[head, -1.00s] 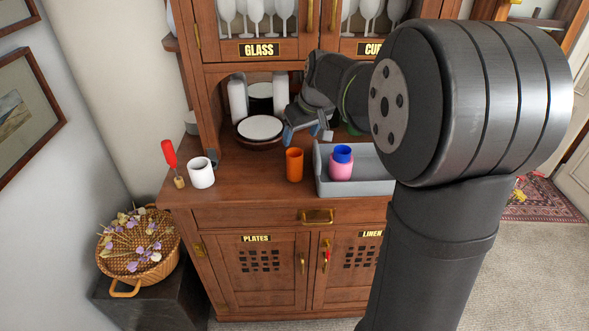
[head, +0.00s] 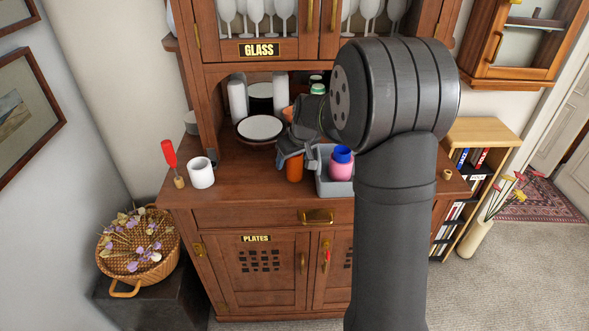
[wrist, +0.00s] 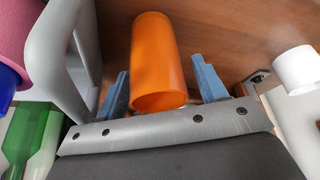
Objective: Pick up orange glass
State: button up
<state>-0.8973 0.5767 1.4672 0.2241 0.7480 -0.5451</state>
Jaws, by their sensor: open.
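The orange glass (head: 295,170) stands on the wooden counter, left of the grey bin, with its upper part hidden by my gripper in the head view. In the wrist view the orange glass (wrist: 158,60) lies between the two blue fingers, with its open rim toward the palm. My gripper (wrist: 160,85) is open, one finger on each side of the glass. I see a gap between the glass and the right finger; the left finger is close to it. In the head view my gripper (head: 296,158) is at the glass, partly hidden by my arm.
The grey bin (head: 326,185) holds a pink and blue item (head: 341,163) right beside the glass; its wall (wrist: 62,50) is close to the left finger. A white mug (head: 201,173) and a red-handled tool (head: 170,155) stand at the left. Counter between mug and glass is clear. Plates (head: 259,128) stand behind.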

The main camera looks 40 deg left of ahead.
jog(key=c, duration=1.1)
jog(key=shift+c, duration=0.2)
